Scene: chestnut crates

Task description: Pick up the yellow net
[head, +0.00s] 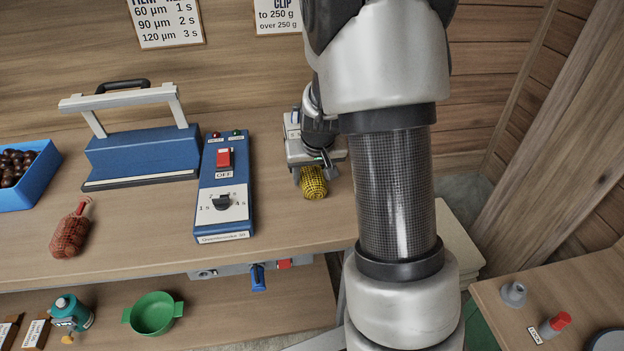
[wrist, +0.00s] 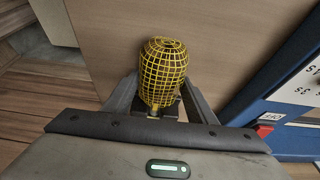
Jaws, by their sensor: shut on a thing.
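The yellow net (head: 313,183) is a small rounded mesh bag on the wooden bench, right of the blue control box. My gripper (head: 312,172) is over it, its fingers at the net's upper end. In the wrist view the yellow net (wrist: 163,72) sits between the two fingers of my gripper (wrist: 158,108), which are shut on its narrow near end. The net's body extends past the fingertips. I cannot tell whether it touches the bench. My arm hides part of the bench to the right.
The blue control box (head: 223,190) with a red switch stands close left of my gripper. Further left are a blue sealer (head: 140,155), a red net (head: 71,232) and a blue crate (head: 44,180) of chestnuts. A green bowl (head: 153,314) stands on the lower shelf.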

